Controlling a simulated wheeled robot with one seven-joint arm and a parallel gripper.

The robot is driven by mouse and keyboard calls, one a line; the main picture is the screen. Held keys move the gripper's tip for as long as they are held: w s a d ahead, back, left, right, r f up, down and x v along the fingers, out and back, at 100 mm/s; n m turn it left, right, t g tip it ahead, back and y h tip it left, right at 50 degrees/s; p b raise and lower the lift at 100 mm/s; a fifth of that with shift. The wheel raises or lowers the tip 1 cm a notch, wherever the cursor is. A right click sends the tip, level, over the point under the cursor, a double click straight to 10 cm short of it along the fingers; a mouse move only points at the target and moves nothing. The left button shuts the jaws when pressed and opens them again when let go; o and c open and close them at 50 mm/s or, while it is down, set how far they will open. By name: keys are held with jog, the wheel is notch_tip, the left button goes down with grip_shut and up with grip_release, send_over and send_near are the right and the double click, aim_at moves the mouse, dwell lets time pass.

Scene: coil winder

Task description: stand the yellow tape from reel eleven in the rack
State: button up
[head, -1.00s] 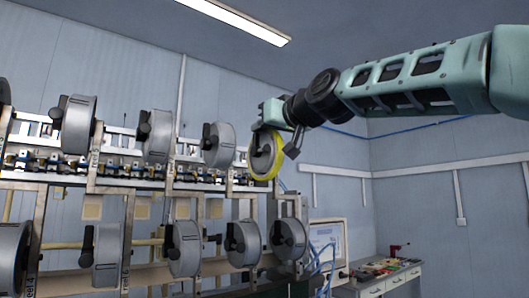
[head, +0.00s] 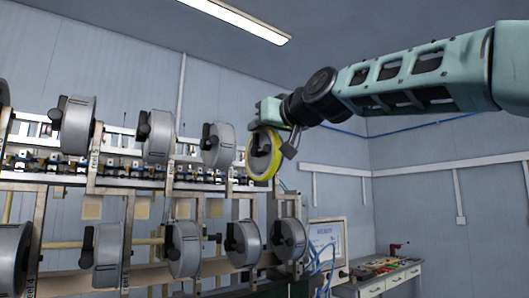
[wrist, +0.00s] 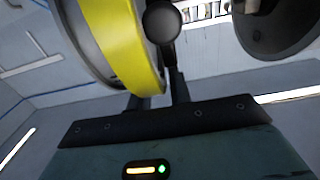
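The yellow tape (head: 265,173) is a ring on the grey reel with a dark latch at the right end of the upper row. Its yellow band stands out at the front of the reel, around the hub. My gripper (head: 289,151) is at the right side of this tape. In the wrist view the yellow tape (wrist: 128,45) fills the upper left, beside a black round knob (wrist: 162,20). My gripper's fingers (wrist: 160,95) are apart with the tape's rim between them; the tape hides much of the left finger. The rack is not clearly recognizable in view.
Several grey reels with black latches hang in two rows, including an upper neighbour (head: 218,146) and a lower one (head: 289,239). A screen (head: 327,236) and a bench with small parts (head: 385,268) stand at right. The space right of the machine is open.

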jog(key=shift+f, duration=0.3)
dwell(0.5)
jog(key=c, duration=0.4)
grip_shut()
jog(key=shift+f, duration=0.1)
jog(key=shift+r, duration=0.5)
dwell(0.5)
jog(key=shift+s, duration=0.1)
jog(key=shift+a+r, duration=0.1)
jog(key=shift+a, duration=0.05)
jog(key=shift+s+a+p, duration=0.65)
jog(key=shift+a+p, duration=0.25)
jog(key=shift+p, duration=0.35)
jog(key=shift+s+a+p, duration=0.65)
jog(key=shift+a+p, duration=0.25)
jog(key=shift+p, duration=0.3)
